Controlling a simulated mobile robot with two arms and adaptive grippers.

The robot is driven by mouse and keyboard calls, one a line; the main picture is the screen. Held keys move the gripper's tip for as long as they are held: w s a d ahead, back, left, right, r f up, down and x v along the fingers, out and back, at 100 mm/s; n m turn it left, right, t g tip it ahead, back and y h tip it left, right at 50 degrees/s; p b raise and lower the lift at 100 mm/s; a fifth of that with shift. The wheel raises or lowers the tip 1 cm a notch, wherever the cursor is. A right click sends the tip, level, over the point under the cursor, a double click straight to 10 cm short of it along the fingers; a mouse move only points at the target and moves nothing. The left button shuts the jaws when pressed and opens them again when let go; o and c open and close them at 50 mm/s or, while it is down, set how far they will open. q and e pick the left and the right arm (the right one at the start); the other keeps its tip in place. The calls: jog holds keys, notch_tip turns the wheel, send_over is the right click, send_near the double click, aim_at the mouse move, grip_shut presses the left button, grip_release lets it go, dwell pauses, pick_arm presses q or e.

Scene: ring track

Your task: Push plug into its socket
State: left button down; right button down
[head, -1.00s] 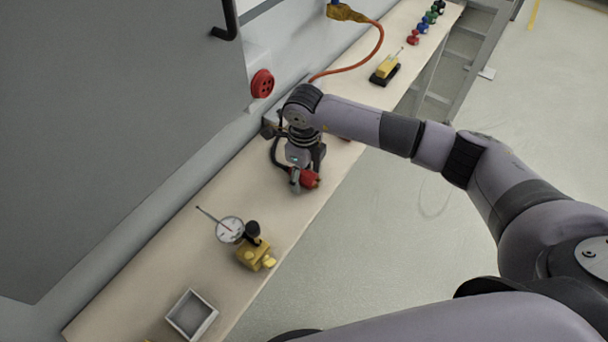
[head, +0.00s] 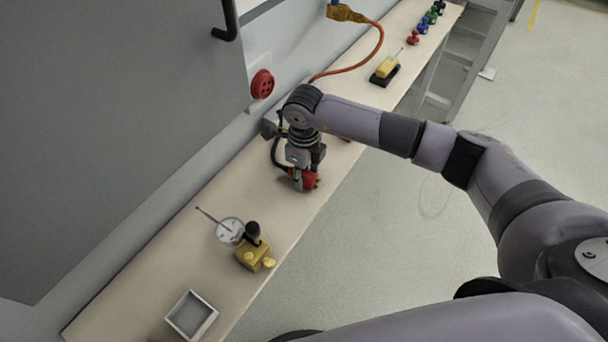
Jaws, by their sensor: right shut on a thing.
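The red plug (head: 311,180) is at the bench top near its front edge, with a dark cable curving behind it to the left. My right gripper (head: 299,182) points down and is shut on the plug, hiding part of it. A round red socket (head: 262,84) with dark holes is on the wall, up and to the left of the gripper. The plug is apart from this socket. My left gripper is not in view.
The long narrow bench (head: 165,250) holds a dial gauge on a yellow block (head: 252,254) and a grey open box (head: 191,315) nearer me. Farther along are a yellow-and-black device (head: 385,70), an orange cable (head: 372,50) and several small coloured items. A grey cabinet (head: 110,120) stands left.

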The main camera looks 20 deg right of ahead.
aim_at(304, 173)
jog(key=shift+r, duration=0.15)
